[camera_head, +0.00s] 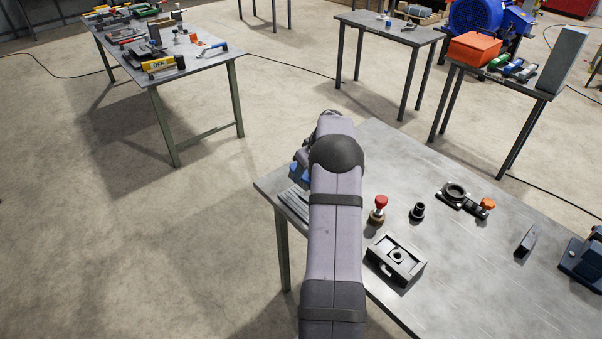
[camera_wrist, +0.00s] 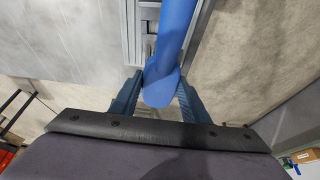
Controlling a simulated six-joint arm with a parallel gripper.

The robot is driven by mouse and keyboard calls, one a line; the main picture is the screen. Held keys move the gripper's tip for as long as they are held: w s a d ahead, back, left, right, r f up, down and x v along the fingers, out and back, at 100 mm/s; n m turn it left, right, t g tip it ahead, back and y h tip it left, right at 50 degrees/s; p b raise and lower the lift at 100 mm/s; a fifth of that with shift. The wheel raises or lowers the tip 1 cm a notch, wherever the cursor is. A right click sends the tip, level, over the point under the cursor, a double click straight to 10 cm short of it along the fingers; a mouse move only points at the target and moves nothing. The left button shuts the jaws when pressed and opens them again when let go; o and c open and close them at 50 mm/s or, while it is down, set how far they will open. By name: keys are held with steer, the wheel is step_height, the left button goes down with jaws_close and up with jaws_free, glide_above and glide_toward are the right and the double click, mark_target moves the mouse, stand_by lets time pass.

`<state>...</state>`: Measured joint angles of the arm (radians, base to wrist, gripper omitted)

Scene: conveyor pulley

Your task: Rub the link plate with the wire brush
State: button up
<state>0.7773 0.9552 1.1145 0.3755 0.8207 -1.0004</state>
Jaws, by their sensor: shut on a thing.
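My gripper (camera_wrist: 160,88) is shut on a blue handle, which I take to be the wire brush (camera_wrist: 174,45). The handle runs up and away from between the fingers; its bristles are out of the wrist view. Behind it lies a grey, ridged metal piece (camera_wrist: 136,25), probably the link plate, close to the table edge. In the head view grey metal strips (camera_head: 294,204) show at the table's left end, partly hidden by my arm. A bit of blue at my gripper shows beside my arm there. I cannot tell whether the brush touches the plate.
On the metal table (camera_head: 480,270) stand a red-knobbed stamp-like tool (camera_head: 379,209), a small black cylinder (camera_head: 417,211), a grey block fixture (camera_head: 396,259), a black bearing part (camera_head: 455,194) and a dark wedge (camera_head: 526,241). Other tables stand apart behind.

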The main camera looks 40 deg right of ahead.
mark_target(305, 184)
steer(key=shift+f+b, duration=1.35)
steer(key=shift+f, duration=1.45)
steer(key=shift+d+f, duration=0.3)
steer(key=shift+f, duration=0.25)
steer(key=shift+d+f, duration=0.25)
steer(key=shift+f, duration=0.25)
steer(key=shift+c, duration=0.4)
steer(key=shift+w+d, duration=0.2)
steer(key=shift+d, duration=1.3)
steer(key=shift+a+r+p, duration=0.1)
steer(key=shift+p, duration=0.3)
steer(key=shift+a, duration=0.25)
steer(key=shift+s+a+f, duration=0.1)
steer(key=shift+a, duration=0.8)
steer(key=shift+s+a+f, duration=0.1)
steer(key=shift+a, duration=0.75)
steer(key=shift+r+p, duration=1.4)
steer(key=shift+r, duration=2.7)
